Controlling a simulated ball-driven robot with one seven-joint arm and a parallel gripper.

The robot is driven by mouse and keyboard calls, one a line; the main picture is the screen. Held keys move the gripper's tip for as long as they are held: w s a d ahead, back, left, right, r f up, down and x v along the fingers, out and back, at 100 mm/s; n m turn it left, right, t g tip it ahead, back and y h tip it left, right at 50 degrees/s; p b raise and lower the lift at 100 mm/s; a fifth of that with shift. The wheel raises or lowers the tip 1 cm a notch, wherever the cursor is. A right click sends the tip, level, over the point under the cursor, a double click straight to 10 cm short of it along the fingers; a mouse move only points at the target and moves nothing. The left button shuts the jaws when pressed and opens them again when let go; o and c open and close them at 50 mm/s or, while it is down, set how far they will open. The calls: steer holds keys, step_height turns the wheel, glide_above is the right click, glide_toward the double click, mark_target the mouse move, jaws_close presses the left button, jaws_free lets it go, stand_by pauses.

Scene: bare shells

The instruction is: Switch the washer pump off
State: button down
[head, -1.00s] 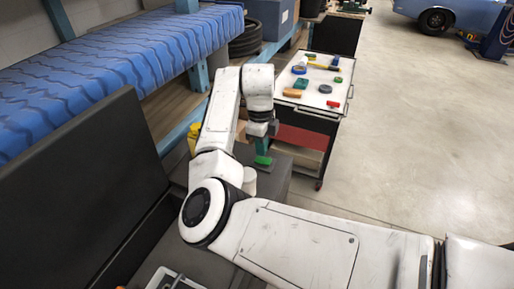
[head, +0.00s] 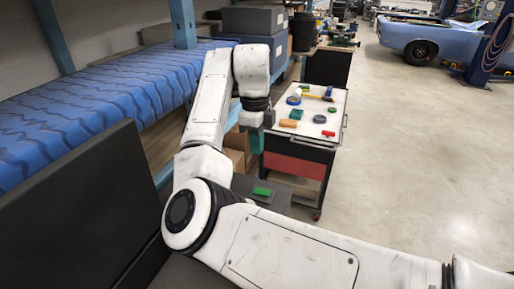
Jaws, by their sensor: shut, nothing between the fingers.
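A small green block-like part (head: 262,191), which looks like a switch, sits on a dark grey surface (head: 240,183) in the middle of the head view. Its on or off position is too small to tell. My gripper (head: 257,150) points down above it, with a clear gap between them in the picture. The fingers look dark green and are shut with nothing between them. No label or washer body can be made out.
A tool cart (head: 310,108) with several small tools and blocks on its white top stands just behind and right of my gripper. A blue tread-patterned shelf (head: 90,105) lies left. A black panel (head: 75,200) rises near left. Open floor (head: 420,150) lies right.

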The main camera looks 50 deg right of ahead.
steer(key=s+a+n+h+b, duration=0.1)
steer(key=n, duration=0.5)
steer(key=s+a+n+h+b, duration=0.1)
steer(key=n+b, duration=0.1)
steer(key=n, duration=0.4)
steer(key=s+a+n+t+h+b, duration=0.1)
steer(key=n, duration=0.5)
steer(key=shift+r+b, duration=0.25)
steer(key=shift+b, duration=0.1)
steer(key=shift+d, duration=0.1)
steer(key=p, duration=0.1)
glide_toward(267, 191)
steer(key=x, duration=0.5)
steer(key=shift+w, duration=0.1)
steer(key=shift+d+f, duration=0.1)
steer(key=shift+f, duration=0.45)
